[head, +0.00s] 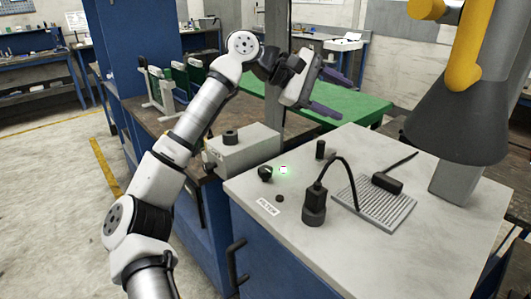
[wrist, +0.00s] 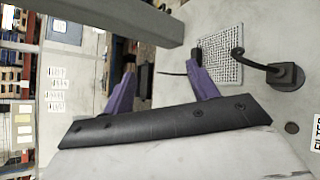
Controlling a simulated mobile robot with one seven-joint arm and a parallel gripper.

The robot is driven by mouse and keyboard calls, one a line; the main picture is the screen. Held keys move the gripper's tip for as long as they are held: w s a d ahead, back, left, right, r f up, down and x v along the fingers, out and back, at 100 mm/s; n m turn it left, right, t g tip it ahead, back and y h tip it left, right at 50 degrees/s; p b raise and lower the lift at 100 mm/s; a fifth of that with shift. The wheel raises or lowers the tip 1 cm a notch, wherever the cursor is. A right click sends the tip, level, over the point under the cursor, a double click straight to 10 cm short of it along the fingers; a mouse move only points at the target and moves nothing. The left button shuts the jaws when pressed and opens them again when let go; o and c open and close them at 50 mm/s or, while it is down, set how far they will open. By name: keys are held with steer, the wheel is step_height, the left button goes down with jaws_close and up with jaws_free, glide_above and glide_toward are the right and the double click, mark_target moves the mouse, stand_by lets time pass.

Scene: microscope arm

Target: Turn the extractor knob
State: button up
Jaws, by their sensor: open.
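The dark cone-shaped extractor hood (head: 455,125) hangs from a yellow arm (head: 470,50) at the right. My gripper (head: 345,101) is open and empty, held well above the bench, up and to the right of the knob. Its two purple fingers are spread apart, and they also show in the wrist view (wrist: 163,60).
A gooseneck lamp (head: 314,205) and a ridged grey pad (head: 372,205) with a black tool stand on the bench. A black cylinder (head: 320,149), a small black disc (head: 280,198) and a FILTER label (head: 267,206) are near the knob. A grey box (head: 243,148) adjoins at left.

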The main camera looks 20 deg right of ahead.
steer(key=w+f+m+t+y, duration=0.1)
steer(key=w+f+t+y, duration=0.1)
steer(key=w+f+y, duration=0.3)
steer(key=m+t+y, duration=0.1)
steer(key=t+y, duration=0.2)
steer(key=y, duration=0.4)
glide_toward(265, 169)
step_height(265, 169, down, 9)
steer(key=shift+w+d+r+p, duration=0.1)
steer(key=shift+w+r+p, duration=0.1)
steer(key=shift+p, duration=0.6)
steer(key=c, duration=1)
